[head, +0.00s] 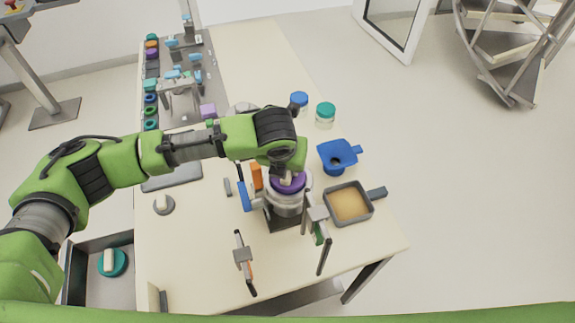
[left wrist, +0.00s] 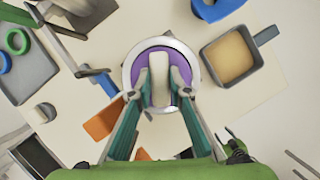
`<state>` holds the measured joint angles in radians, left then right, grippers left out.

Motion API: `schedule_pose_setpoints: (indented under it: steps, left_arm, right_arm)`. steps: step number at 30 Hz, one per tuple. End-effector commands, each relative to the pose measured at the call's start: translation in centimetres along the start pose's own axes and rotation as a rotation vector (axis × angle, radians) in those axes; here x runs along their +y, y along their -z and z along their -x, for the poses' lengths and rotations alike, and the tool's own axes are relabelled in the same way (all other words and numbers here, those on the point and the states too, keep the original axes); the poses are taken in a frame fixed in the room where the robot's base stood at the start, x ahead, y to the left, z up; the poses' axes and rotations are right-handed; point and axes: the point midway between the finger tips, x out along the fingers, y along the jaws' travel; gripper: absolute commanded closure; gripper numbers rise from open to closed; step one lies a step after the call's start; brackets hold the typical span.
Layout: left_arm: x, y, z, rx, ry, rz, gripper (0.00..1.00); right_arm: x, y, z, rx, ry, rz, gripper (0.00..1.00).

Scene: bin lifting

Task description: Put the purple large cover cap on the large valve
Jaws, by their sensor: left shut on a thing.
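The purple large cover cap (head: 291,186) has a pale handle on top and is at the opening of the large valve (head: 287,201), a round silver body near the table's front. In the left wrist view, the purple cap (left wrist: 143,88) lies inside the valve's silver ring (left wrist: 127,70), roughly centred. My left gripper (head: 287,175) is directly above the valve; in the left wrist view its fingers (left wrist: 163,80) are shut on the cap's handle. I cannot tell whether the cap is fully seated. My right gripper is not in view.
A grey square pan (head: 371,204) with tan contents and a blue funnel-like vessel (head: 337,152) stand right of the valve. Upright clamp-like pieces (head: 243,255) stand in front. A grey knob (head: 163,205) lies left; a teal cap (head: 112,262) sits in a lower bin. The front-left table is mostly clear.

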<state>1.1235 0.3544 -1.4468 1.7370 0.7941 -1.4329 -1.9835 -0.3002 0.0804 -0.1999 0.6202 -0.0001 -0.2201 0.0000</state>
Motion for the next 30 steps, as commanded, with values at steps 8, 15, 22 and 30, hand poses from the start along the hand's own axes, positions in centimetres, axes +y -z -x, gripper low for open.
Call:
schedule_pose_setpoints:
  steps: [8,15,22,30]
  left_arm:
    - [-0.02,0.01,-0.04,0.000,0.000,0.000,1.00]
    - [-0.02,0.02,-0.03,0.000,0.000,0.000,0.63]
    - [-0.01,0.05,-0.05,0.001,0.000,-0.001,0.46]
    - [0.00,0.04,-0.04,0.000,0.000,0.000,0.46]
  right_arm:
    - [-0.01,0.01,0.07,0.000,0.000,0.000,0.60]
    - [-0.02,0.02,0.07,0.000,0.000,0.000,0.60]
    - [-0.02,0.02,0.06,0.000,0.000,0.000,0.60]
    - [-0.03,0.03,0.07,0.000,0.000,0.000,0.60]
